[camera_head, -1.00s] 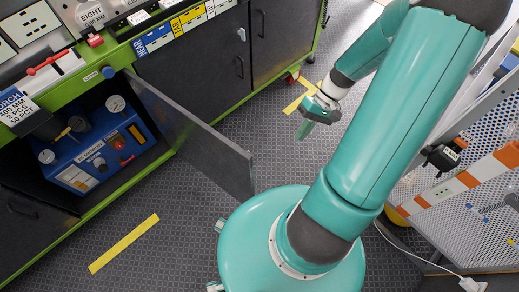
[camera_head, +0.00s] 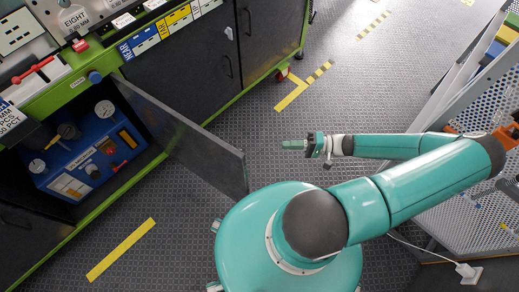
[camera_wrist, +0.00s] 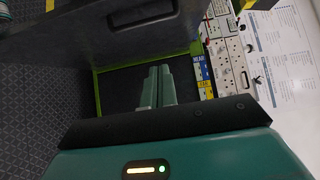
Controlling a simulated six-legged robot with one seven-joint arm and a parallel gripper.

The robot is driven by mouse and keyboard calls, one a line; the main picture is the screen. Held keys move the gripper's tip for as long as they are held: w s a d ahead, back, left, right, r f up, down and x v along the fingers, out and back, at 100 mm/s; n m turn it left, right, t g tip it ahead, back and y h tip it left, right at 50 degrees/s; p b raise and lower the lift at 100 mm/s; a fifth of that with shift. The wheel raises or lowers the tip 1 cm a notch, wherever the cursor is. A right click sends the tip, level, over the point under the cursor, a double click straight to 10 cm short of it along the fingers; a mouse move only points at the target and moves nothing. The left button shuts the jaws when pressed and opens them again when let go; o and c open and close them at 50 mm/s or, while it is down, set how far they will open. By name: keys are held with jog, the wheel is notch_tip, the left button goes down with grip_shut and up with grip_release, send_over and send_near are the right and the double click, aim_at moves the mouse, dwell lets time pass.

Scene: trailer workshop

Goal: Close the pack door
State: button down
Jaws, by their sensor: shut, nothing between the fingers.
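The pack door (camera_head: 182,134) is a dark grey panel hinged on the green-framed bench. It stands wide open, sticking out over the floor. Behind it, the open compartment holds a blue pack (camera_head: 89,151) with gauges and knobs. My gripper (camera_head: 284,144) is shut and empty, above the floor to the right of the door's free edge, with a clear gap between them. In the wrist view my gripper's fingers (camera_wrist: 157,85) lie side by side. A dark panel with a handle (camera_wrist: 150,18) shows beyond them; I cannot tell which door it is.
Closed dark cabinet doors (camera_head: 222,45) with handles stand right of the compartment. Yellow tape strips (camera_head: 122,250) mark the floor. A perforated metal rack (camera_head: 462,205) stands at the right, with a white cable below it. The floor between door and rack is largely open.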

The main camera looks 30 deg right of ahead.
jog(key=s+a+x, duration=0.1)
jog(key=s+x, duration=0.1)
jog(key=x, duration=1)
jog(key=shift+a, duration=0.5)
jog(key=shift+s+a+r, duration=0.1)
jog(key=shift+s, duration=0.05)
